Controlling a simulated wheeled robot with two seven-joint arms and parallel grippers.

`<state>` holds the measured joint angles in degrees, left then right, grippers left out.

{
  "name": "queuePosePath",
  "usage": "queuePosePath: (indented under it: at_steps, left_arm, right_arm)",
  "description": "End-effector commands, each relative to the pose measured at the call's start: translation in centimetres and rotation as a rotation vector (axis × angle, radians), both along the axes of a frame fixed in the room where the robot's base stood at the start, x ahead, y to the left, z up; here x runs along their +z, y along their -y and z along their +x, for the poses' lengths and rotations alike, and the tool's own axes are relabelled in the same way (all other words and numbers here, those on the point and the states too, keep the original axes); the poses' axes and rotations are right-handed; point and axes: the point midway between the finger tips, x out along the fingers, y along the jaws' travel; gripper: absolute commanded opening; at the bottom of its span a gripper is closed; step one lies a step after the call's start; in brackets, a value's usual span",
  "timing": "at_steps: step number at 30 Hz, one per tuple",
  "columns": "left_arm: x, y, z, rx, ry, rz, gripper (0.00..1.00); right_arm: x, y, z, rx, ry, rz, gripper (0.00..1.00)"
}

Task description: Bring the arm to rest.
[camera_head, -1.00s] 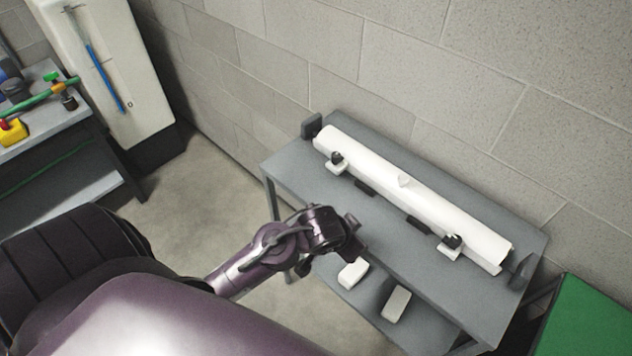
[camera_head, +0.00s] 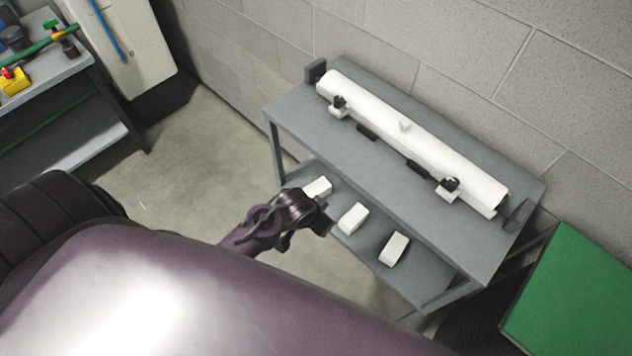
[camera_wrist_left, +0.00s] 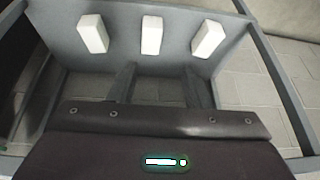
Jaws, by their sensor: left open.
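My left gripper (camera_head: 318,220) is in the head view, in front of the grey two-level table (camera_head: 300,125), near the edge of its lower shelf. In the left wrist view the two dark fingers of the gripper (camera_wrist_left: 158,80) stand apart with nothing between them. Beyond them, three white blocks stand or lie on a grey surface, the middle block (camera_wrist_left: 151,35) straight ahead of the fingers. In the head view three white blocks show on the lower shelf, such as the middle one (camera_head: 353,218). My right gripper is out of view.
A long white tube (camera_head: 410,135) lies on the table top against the block wall (camera_head: 420,40). A green-topped surface (camera_head: 575,295) is at the lower right. A workbench with a yellow item (camera_head: 14,81) is at upper left. Floor between the tables is clear.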

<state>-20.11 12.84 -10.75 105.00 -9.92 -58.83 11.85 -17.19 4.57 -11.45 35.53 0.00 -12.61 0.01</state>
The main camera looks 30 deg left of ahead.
Motion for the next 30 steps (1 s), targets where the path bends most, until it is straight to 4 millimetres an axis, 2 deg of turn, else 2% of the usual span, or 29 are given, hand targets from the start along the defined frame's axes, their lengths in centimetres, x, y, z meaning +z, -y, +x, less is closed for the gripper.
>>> queuePosePath:
  at_steps: [14, 17, 20, 23, 24, 26, 27, 29, 30]
  left_arm:
    - [0.0, 0.0, 0.0, 0.0, 0.0, 0.0, 0.44]
    - [-0.6, 0.0, -0.1, 0.001, -0.005, -0.001, 0.44]
    - [-3.5, -0.4, -1.0, 0.009, -0.032, -0.005, 0.44]
    - [-8.8, -0.9, -3.0, 0.021, -0.075, -0.009, 0.44]
    - [-11.4, -1.3, -4.3, 0.027, -0.096, -0.01, 0.44]
    - [-15.2, -1.7, -6.6, 0.033, -0.127, -0.01, 0.44]
    - [-17.6, -2.0, -8.3, 0.038, -0.147, -0.007, 0.44]
    - [-20.9, -2.5, -11.2, 0.044, -0.176, -0.003, 0.44]
    - [-23.0, -2.8, -13.3, 0.045, -0.196, 0.001, 0.44]
  right_arm:
    - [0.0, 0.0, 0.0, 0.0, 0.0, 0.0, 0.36]
    - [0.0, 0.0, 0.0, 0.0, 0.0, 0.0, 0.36]
    - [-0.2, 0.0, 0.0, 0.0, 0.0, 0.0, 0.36]
    - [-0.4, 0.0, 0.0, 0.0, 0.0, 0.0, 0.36]
    - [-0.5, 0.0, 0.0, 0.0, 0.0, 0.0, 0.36]
    - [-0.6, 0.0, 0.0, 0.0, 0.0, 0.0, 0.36]
    - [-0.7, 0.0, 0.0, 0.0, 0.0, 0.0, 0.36]
    - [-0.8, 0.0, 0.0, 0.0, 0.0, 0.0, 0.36]
    - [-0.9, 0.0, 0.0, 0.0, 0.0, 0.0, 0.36]
